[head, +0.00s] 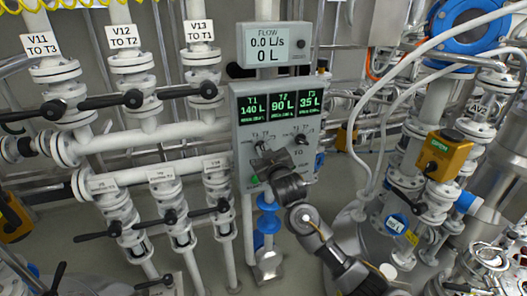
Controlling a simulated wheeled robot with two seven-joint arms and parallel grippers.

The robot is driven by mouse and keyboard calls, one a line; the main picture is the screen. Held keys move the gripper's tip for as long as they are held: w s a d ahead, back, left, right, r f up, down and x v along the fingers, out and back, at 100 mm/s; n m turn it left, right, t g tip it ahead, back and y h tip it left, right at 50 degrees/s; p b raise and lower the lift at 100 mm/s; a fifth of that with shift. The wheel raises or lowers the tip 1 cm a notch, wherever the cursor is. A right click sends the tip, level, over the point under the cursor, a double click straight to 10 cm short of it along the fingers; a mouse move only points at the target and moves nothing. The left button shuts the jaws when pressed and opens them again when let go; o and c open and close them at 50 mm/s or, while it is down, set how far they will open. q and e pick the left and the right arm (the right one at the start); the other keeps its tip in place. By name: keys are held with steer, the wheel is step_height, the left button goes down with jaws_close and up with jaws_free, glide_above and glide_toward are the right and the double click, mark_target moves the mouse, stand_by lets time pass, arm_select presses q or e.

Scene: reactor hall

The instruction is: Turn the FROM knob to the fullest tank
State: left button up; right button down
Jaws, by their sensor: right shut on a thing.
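The grey control panel (236,140) stands in the middle of the head view. Its tank screens read T1 140 L (251,108), T2 90 L (283,103) and T3 35 L (309,99). My right gripper (265,157) reaches in from the lower right and is shut on the FROM knob, at the panel's lower left. The gripper hides the knob, so I cannot tell which tank it points to. The TO knob (301,140) sits to the right, clear of the gripper. My left gripper is not in view.
A flow display (268,46) above the panel reads 0.0 L/s and 0 L. Black-handled valves V11, V12 and V13 (205,90) and several lower valves stand to the left. White hoses, pipes and a yellow valve box (443,155) are to the right. A green button (254,180) sits below the gripper.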

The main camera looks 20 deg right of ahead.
steer(key=c, duration=1.5)
jaws_free()
steer(key=s, duration=0.3)
steer(key=s+b, duration=0.1)
steer(key=s, duration=0.3)
steer(key=s+b, duration=0.1)
steer(key=s, duration=0.2)
steer(key=shift+s+d, duration=0.35)
steer(key=shift+s, duration=0.05)
